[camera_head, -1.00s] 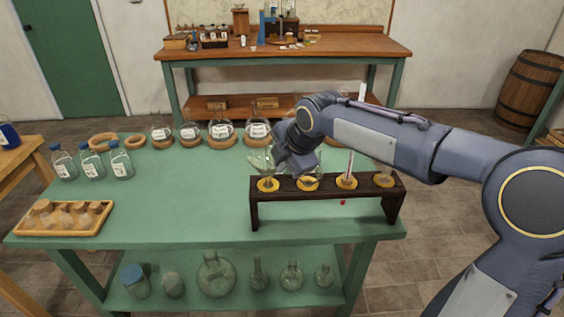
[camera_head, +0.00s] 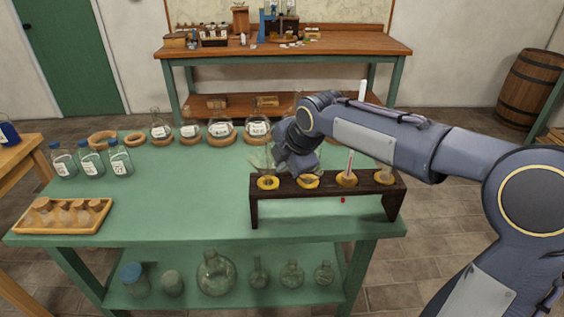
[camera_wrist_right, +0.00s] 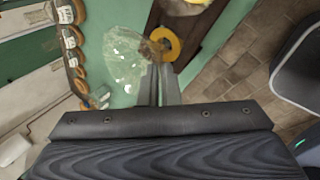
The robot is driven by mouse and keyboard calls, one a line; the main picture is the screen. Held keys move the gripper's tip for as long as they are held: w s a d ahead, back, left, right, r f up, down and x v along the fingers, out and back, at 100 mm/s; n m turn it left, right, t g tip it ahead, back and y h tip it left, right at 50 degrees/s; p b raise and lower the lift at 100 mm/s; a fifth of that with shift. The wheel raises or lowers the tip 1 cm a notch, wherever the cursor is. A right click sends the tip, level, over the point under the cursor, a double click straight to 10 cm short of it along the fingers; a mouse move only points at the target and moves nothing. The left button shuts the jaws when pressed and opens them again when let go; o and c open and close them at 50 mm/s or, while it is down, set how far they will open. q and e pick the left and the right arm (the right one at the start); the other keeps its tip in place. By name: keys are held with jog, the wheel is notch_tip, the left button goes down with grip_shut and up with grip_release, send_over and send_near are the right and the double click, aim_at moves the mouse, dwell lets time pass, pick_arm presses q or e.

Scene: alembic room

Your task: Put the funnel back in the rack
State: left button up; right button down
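The dark wooden rack (camera_head: 325,188) stands at the front right of the green table, with yellow rings along its top. The clear glass funnel (camera_head: 262,160) is at the leftmost yellow ring (camera_head: 268,184), its cone above the ring. In the right wrist view the funnel (camera_wrist_right: 122,57) lies just past my fingertips (camera_wrist_right: 158,66), beside the ring (camera_wrist_right: 166,42). My right gripper (camera_head: 277,171) has its fingers close together and appears shut on the funnel's narrow part. The contact and the stem's depth in the ring are hard to see. My left gripper is out of view.
Other glassware (camera_head: 384,166) and a thin rod with red (camera_head: 350,160) stand in the rack. Labelled flasks (camera_head: 222,130) on cork rings line the table's back; bottles (camera_head: 120,160) and a wooden tray (camera_head: 62,228) are at left. The table's middle is clear.

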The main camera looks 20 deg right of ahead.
jog(key=shift+f+b, duration=0.7)
jog(key=shift+f, duration=0.35)
dwell(2.0)
jog(key=c, duration=1.6)
grip_release()
jog(key=shift+o, duration=0.2)
jog(key=shift+r, duration=0.15)
notch_tip(320, 180, up, 7)
jog(key=p, duration=0.6)
